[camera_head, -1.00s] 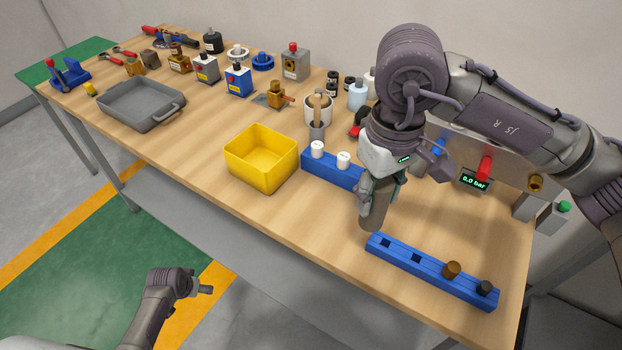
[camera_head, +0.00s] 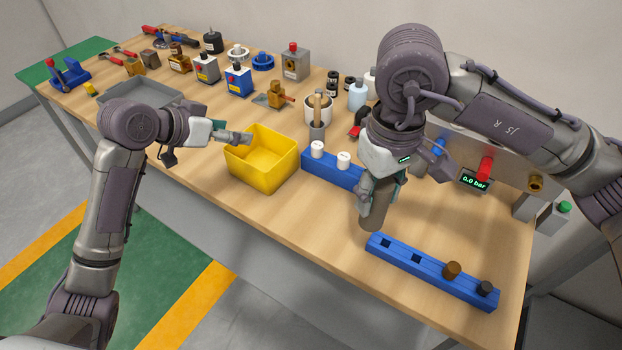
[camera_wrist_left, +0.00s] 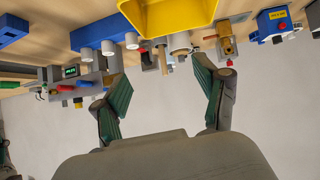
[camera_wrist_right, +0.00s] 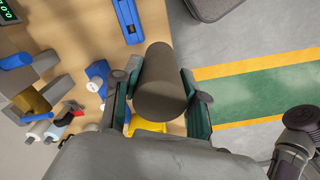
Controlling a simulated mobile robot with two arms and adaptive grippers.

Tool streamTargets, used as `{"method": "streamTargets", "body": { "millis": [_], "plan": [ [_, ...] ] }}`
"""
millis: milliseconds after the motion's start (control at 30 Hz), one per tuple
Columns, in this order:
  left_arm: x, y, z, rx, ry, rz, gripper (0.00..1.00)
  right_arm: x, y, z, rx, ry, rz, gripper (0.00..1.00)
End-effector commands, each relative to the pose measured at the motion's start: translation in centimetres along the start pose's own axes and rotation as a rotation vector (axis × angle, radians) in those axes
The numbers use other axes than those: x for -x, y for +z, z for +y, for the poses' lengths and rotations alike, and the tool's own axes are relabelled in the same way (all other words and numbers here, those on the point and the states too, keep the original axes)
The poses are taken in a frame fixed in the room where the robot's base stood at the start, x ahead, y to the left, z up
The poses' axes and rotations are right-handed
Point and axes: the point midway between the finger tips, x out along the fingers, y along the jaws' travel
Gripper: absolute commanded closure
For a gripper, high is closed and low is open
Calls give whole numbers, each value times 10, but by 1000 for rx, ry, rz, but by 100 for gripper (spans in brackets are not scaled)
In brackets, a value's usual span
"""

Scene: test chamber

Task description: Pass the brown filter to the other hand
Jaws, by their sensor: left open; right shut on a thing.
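My right gripper (camera_head: 376,194) is shut on a grey-brown cylinder (camera_head: 374,215), which looks like the brown filter. It hangs about upright above the table, behind the front blue rack (camera_head: 400,258). In the right wrist view the cylinder (camera_wrist_right: 160,85) sits between both fingers. My left gripper (camera_head: 238,137) is open and empty beside the yellow bin (camera_head: 262,178), well left of the cylinder. In the left wrist view its fingers (camera_wrist_left: 160,88) are spread with nothing between them.
A second blue rack (camera_head: 330,175) with white-topped pieces stands behind the held cylinder. A grey tray (camera_head: 150,92) lies behind my left arm. Tools and small devices line the back.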

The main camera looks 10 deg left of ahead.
Motion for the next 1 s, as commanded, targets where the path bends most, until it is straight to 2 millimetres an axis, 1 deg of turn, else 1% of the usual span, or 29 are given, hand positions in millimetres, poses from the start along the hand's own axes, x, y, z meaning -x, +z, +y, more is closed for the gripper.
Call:
{"method": "streamTargets", "body": {
  "millis": [33, 67, 100, 167, 200, 267, 300, 400, 433, 500, 600, 733, 867, 1000],
  "plan": [
    [7, -15, 26, -47, 44, 21, 27, 0, 0, 0, 0, 0, 0, 100],
    [11, -22, 43, -72, 73, 31, 27, 0, 0, 0, 0, 0, 0, 100],
    [16, -30, 65, -105, 112, 41, 27, 0, 0, 0, 0, 0, 0, 100],
    [26, -38, 98, -157, 174, 52, 27, 0, 0, 0, 0, 0, 0, 100],
    [34, -41, 121, -194, 214, 57, 27, 0, 0, 0, 0, 0, 0, 100],
    [45, -43, 152, -246, 272, 61, 27, 0, 0, 0, 0, 0, 0, 100],
    [53, -42, 172, -280, 310, 59, 27, 0, 0, 0, 0, 0, 0, 100],
    [71, -35, 213, -356, 391, 48, 27, 0, 0, 0, 0, 0, 0, 100],
    [76, -33, 224, -375, 412, 44, 27, 0, 0, 0, 0, 0, 0, 100],
    [85, -26, 243, -414, 453, 35, 27, 0, 0, 0, 0, 0, 0, 100],
    [95, -18, 260, -451, 491, 22, 27, 0, 0, 0, 0, 0, 0, 100],
    [97, -13, 270, -469, 512, 14, 27, 0, 0, 0, 0, 0, 0, 100],
    [86, -11, 278, -468, 517, 13, 27, 0, 0, 0, 0, 0, 0, 100],
    [65, -9, 290, -466, 519, 12, 27, 0, 0, 0, 0, 0, 0, 100]
  ]
}}
